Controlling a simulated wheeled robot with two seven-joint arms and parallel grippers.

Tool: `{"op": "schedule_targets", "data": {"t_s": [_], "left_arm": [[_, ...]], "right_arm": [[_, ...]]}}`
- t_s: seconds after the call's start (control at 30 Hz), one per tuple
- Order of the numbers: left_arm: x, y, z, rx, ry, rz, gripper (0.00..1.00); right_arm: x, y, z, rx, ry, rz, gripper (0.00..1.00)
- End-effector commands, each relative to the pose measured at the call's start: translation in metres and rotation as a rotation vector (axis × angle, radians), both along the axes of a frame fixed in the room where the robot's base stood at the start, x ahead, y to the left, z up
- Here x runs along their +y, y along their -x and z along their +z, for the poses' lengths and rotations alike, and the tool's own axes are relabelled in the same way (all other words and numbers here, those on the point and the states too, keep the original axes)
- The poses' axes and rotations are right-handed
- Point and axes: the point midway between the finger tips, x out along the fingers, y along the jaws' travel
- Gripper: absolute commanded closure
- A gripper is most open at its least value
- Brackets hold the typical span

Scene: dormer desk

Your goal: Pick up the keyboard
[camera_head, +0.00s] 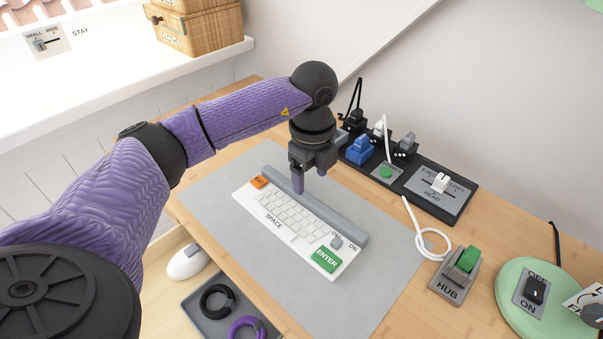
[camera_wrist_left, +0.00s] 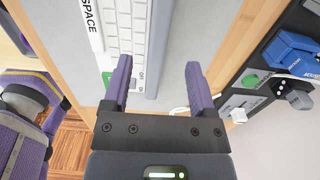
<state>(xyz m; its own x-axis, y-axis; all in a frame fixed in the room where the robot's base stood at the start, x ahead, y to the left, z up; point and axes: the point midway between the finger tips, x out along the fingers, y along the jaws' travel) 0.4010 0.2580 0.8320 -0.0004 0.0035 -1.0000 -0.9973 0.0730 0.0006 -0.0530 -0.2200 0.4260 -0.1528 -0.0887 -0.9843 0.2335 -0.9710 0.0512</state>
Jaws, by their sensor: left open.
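The white keyboard (camera_head: 291,226) lies on the grey desk mat (camera_head: 209,192), with an orange key at its far left corner and a green ENTER key at its near right. A raised grey bar runs along its back edge. My left gripper (camera_head: 309,182) is open above that back edge, pointing down. In the left wrist view the keyboard (camera_wrist_left: 125,35) shows beyond the fingers, and its grey bar lines up with the gap between the open fingers (camera_wrist_left: 158,66). Nothing is held. I cannot tell the exact height above the bar. My right gripper is not seen.
A black switch strip (camera_head: 462,203) with plugs stands behind the mat. A HUB block (camera_head: 456,275) with a white cable and a green round base (camera_head: 512,294) are at the right. A mouse (camera_head: 187,262) and a tray of cable rings (camera_head: 197,318) are lower left.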

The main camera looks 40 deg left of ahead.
Motion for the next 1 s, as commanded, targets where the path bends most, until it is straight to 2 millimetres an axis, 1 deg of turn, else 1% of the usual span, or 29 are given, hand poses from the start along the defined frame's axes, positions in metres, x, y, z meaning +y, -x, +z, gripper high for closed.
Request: {"op": "schedule_targets", "data": {"t_s": [0.03,0.13,0.2,0.27,0.3,0.47,0.77,0.87,0.9,0.97,1.0], "left_arm": [[0.0,0.0,-0.013,0.003,0.0,0.0,0.26],[0.0,0.001,-0.031,0.005,0.001,-0.001,0.26],[0.001,0.001,-0.047,0.007,0.0,0.0,0.26],[0.0,0.001,-0.056,0.005,0.002,0.0,0.26],[0.0,0.001,-0.058,0.004,0.002,0.0,0.26],[0.0,0.001,-0.054,0.0,0.002,-0.001,0.26],[0.0,0.001,-0.056,-0.001,0.003,-0.001,0.26],[0.0,0.001,-0.056,-0.001,0.003,-0.001,0.45],[0.0,0.001,-0.056,-0.001,0.003,-0.001,0.54],[0.0,0.001,-0.056,-0.001,0.003,-0.001,0.67],[0.0,0.001,-0.056,-0.001,0.003,-0.001,0.75]], "right_arm": [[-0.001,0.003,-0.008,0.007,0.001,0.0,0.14],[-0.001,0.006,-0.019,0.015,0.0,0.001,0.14],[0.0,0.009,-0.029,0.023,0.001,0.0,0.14],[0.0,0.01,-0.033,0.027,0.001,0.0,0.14],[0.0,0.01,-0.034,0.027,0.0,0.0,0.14],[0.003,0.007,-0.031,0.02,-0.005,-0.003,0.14],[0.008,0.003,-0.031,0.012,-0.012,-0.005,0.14],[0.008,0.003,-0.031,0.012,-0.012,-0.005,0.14],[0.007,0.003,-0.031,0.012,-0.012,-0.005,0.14],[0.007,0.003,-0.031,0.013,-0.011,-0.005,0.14],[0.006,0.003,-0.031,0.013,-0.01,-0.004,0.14]]}}
